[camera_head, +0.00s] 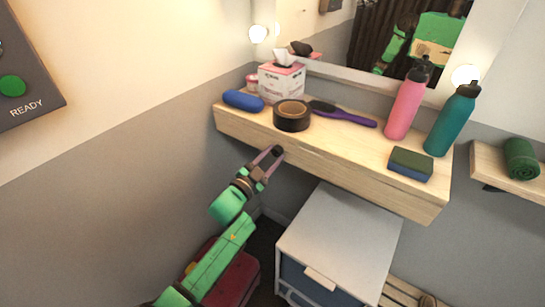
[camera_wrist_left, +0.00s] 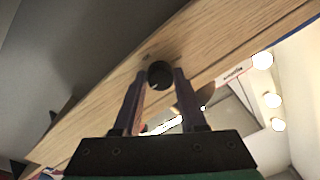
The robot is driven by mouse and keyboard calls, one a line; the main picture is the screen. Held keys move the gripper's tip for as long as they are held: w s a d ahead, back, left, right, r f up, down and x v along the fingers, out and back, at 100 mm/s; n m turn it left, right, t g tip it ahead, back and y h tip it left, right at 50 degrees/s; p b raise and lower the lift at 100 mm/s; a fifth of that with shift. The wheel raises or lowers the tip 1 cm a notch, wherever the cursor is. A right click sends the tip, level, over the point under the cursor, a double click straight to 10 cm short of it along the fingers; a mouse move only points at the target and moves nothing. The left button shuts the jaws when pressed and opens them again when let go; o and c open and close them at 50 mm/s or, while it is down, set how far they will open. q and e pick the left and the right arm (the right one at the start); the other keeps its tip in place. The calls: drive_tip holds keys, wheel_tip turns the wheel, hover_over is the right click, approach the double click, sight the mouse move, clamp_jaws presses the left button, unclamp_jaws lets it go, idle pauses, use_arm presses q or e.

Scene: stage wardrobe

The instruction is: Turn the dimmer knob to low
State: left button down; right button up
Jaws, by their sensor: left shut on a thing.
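The dimmer knob (camera_wrist_left: 160,74) is a small black round knob on the wooden front of the shelf. In the left wrist view it sits between the tips of my left gripper (camera_wrist_left: 159,88). In the head view the knob (camera_head: 277,151) is a dark spot at the gripper's tips, partly hidden by the fingers. My left gripper (camera_head: 267,161) reaches up to the shelf's front face and is shut on the knob. No setting marks can be read around the knob. My right gripper is not in view.
A white cabinet (camera_head: 340,238) stands below. A mirror hangs behind.

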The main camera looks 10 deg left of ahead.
use_arm(q)
drive_tip(key=shift+c, duration=2.3)
unclamp_jaws()
drive_tip(key=v, duration=1.4)
drive_tip(key=shift+s+b, duration=0.3)
drive_tip(key=shift+b, duration=0.15)
drive_tip(key=shift+a+f, duration=0.1)
drive_tip(key=shift+a, duration=0.05)
